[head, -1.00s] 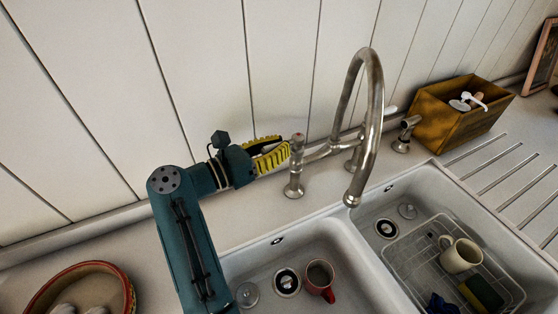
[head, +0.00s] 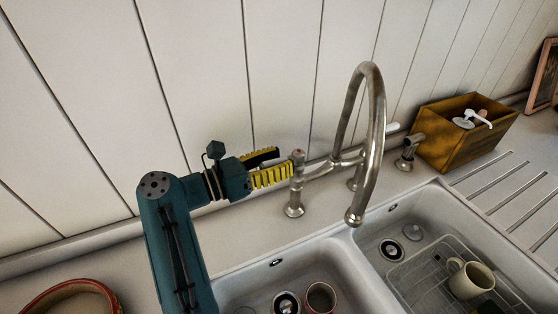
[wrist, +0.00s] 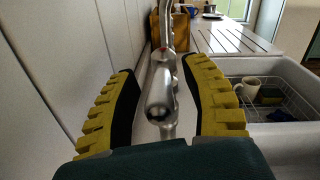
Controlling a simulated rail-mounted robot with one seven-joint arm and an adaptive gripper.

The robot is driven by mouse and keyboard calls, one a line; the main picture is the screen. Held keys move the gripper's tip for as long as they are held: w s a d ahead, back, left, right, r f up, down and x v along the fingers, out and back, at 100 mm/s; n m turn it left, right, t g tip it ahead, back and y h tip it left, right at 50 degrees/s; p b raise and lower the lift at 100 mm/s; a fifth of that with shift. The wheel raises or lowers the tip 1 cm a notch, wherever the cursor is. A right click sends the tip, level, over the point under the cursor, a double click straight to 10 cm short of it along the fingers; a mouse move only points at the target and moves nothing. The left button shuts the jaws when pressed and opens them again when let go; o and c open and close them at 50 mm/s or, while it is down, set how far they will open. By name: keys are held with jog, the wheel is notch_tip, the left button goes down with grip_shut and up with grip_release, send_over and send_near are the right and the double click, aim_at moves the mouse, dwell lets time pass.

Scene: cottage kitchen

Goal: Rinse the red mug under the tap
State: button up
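The red mug (head: 320,297) sits in the left sink basin (head: 338,257), cut by the bottom edge of the head view; its inside looks dark. The steel tap (head: 376,120) arches up, and its spout end hangs near the divider between the basins. The tap's left handle (head: 297,170) stands on the counter behind the left basin. My gripper (head: 284,164) is open at this handle, with its yellow-ribbed fingers apart. In the wrist view, the handle (wrist: 160,95) shows between the two fingers, with gaps on both sides. No water shows at the spout.
The right basin holds a wire rack with a cream mug (head: 470,280). A wooden box (head: 462,140) with a white pump top stands at the back right, near the other tap handle (head: 407,155). A red-rimmed bowl (head: 70,298) is at the lower left. The panelled wall is close behind.

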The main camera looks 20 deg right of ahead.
jog(key=v, duration=1.2)
